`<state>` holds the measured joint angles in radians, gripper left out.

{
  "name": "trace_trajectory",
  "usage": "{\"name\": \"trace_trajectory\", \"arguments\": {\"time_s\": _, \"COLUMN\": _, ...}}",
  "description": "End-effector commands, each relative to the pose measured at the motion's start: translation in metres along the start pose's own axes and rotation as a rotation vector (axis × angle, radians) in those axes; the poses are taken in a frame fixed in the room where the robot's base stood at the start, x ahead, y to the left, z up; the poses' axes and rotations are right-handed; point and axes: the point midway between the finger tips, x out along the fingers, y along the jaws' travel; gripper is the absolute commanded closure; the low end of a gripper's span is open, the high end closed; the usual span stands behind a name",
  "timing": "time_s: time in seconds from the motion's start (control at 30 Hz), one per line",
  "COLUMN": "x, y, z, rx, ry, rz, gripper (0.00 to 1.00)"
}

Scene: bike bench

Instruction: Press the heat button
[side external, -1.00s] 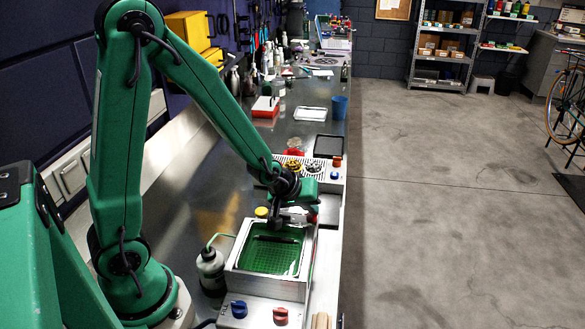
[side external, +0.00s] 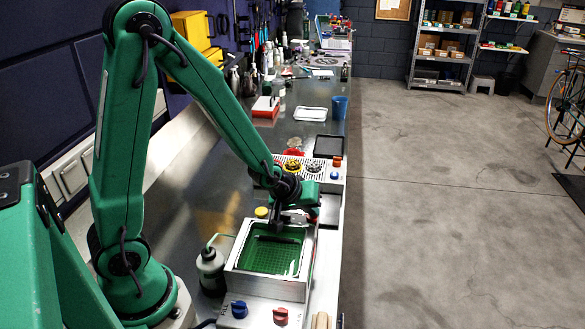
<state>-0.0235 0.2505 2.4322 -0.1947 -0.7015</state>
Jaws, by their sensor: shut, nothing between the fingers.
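A silver square basin unit (side external: 230,275) with a green mesh basket (side external: 268,258) in it stands near the front of the bench. On the panel at its near side are a blue knob (side external: 239,309) and a red knob (side external: 280,316). No label is readable, so I cannot tell which control is the heat button. My gripper (side external: 277,224) is shut and empty. It points down over the far rim of the basin, well beyond the two knobs. Whether its tips touch anything cannot be told. A dark bar lies along the far part of the basket.
Further back are a panel with an orange knob (side external: 337,161) and a blue cup (side external: 339,106). The bench's right edge is close to the basin.

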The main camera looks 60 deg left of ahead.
Motion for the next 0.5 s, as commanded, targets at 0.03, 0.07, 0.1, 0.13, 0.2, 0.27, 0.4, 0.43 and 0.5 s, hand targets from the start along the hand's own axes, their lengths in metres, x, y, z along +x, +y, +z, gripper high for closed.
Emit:
{"name": "trace_trajectory", "arguments": {"time_s": 0.03, "x": 0.0014, "y": -0.0038, "z": 0.0064, "rx": 0.002, "ry": -0.017, "rz": -0.012, "gripper": 1.00}}
{"name": "trace_trajectory", "arguments": {"time_s": 0.07, "x": 0.0014, "y": -0.0039, "z": 0.0066, "rx": 0.002, "ry": -0.017, "rz": -0.012, "gripper": 1.00}}
{"name": "trace_trajectory", "arguments": {"time_s": 0.1, "x": 0.0011, "y": -0.0039, "z": 0.0066, "rx": 0.002, "ry": -0.018, "rz": -0.013, "gripper": 1.00}}
{"name": "trace_trajectory", "arguments": {"time_s": 0.13, "x": 0.0007, "y": -0.0039, "z": 0.0066, "rx": 0.002, "ry": -0.018, "rz": -0.013, "gripper": 1.00}}
{"name": "trace_trajectory", "arguments": {"time_s": 0.2, "x": -0.0007, "y": -0.0036, "z": 0.0064, "rx": 0.002, "ry": -0.018, "rz": -0.013, "gripper": 1.00}}
{"name": "trace_trajectory", "arguments": {"time_s": 0.27, "x": -0.0023, "y": -0.0032, "z": 0.0060, "rx": 0.002, "ry": -0.019, "rz": -0.013, "gripper": 1.00}}
{"name": "trace_trajectory", "arguments": {"time_s": 0.4, "x": -0.0053, "y": -0.0024, "z": 0.0052, "rx": 0.002, "ry": -0.019, "rz": -0.013, "gripper": 1.00}}
{"name": "trace_trajectory", "arguments": {"time_s": 0.43, "x": -0.0056, "y": -0.0024, "z": 0.0051, "rx": 0.002, "ry": -0.019, "rz": -0.013, "gripper": 1.00}}
{"name": "trace_trajectory", "arguments": {"time_s": 0.5, "x": -0.0058, "y": -0.0024, "z": 0.0050, "rx": 0.002, "ry": -0.019, "rz": -0.013, "gripper": 1.00}}
